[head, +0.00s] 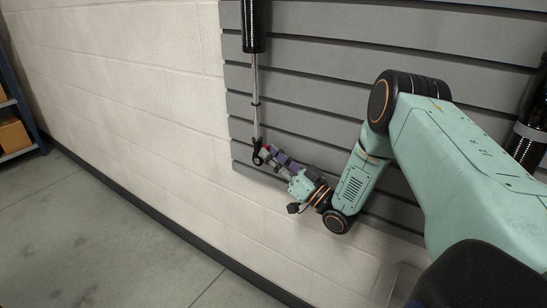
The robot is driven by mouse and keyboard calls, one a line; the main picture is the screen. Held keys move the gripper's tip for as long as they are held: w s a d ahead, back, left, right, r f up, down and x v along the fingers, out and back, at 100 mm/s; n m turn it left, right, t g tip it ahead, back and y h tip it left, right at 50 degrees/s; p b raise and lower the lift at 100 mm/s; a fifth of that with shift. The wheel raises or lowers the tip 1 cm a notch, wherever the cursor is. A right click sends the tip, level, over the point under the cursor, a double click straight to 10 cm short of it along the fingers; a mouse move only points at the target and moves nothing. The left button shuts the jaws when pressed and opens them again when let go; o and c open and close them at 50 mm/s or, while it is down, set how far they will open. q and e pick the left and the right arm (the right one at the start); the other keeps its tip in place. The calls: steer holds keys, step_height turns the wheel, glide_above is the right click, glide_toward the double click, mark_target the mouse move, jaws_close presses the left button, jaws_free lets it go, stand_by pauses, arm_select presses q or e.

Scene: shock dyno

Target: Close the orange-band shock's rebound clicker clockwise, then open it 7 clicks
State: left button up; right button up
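A shock hangs upright on the grey slatted wall panel. Its black body (253,28) is cut off by the top edge of the head view, and a silver shaft (256,90) runs down to a dark lower eye (258,157). No orange band shows on the visible part. A small red spot (266,147) shows beside the eye; I cannot tell whether it is the rebound clicker. My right gripper (270,156) reaches in from the right, with its fingertips at the lower eye. It is too small to tell whether they touch or are shut. My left gripper is out of view.
A second dark shock (530,130) hangs at the right edge, partly hidden behind my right arm. The slatted panel (310,60) ends above a white block wall (140,80). A shelf with boxes (12,135) stands at far left. The floor (60,230) at lower left is clear.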

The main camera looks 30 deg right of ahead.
steer(key=o, duration=0.3)
steer(key=shift+s+f, duration=0.1)
steer(key=v, duration=1.1)
steer(key=shift+s+d+f, duration=0.15)
steer(key=shift+s, duration=0.15)
